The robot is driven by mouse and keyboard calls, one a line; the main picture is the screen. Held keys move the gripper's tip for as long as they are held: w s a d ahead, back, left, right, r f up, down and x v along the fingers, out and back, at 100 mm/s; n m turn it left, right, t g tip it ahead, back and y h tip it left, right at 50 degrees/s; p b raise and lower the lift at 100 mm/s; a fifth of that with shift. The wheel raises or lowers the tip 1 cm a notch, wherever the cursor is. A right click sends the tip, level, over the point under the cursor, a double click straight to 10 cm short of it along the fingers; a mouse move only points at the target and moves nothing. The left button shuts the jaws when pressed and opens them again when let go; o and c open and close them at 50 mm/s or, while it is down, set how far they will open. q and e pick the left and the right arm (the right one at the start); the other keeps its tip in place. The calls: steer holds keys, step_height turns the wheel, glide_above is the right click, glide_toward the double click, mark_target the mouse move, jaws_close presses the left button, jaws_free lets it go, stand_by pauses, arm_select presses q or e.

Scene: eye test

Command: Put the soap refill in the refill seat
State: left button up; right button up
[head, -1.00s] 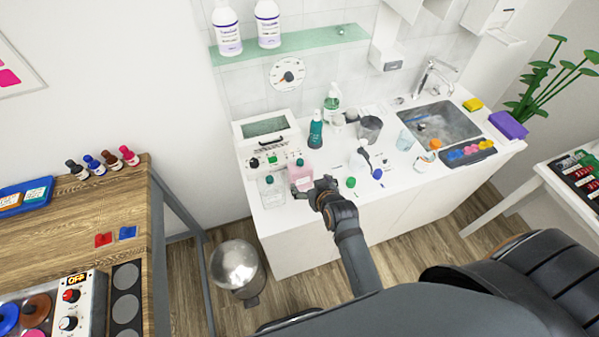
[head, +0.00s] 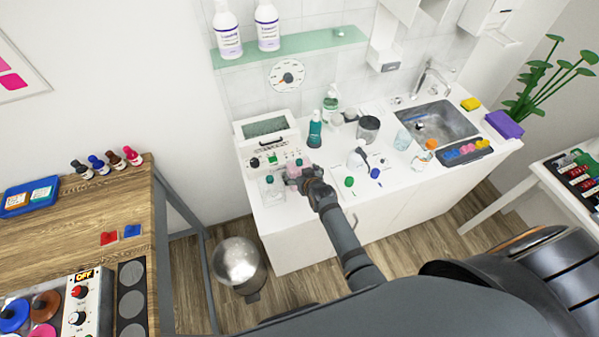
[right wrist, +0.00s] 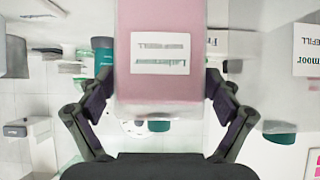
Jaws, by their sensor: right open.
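A pink bottle (head: 293,171) with a pale label stands near the counter's front left; I take it to be the soap refill. My right gripper (head: 303,182) is at this bottle, covering part of it in the head view. In the right wrist view the pink bottle (right wrist: 160,60) stands between the spread fingers (right wrist: 160,100), which are open around it. I cannot tell whether either finger touches it. I cannot make out the refill seat. My left gripper is not in view.
A clear bottle (head: 272,190) stands just left of the pink one. Behind are a white device (head: 268,145) and a teal pump bottle (head: 315,130). The sink (head: 440,122) is farther right.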

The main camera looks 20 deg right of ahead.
steer(key=shift+x, duration=0.8)
steer(key=shift+s+r, duration=0.1)
steer(key=shift+s, duration=0.05)
steer(key=c, duration=1.1)
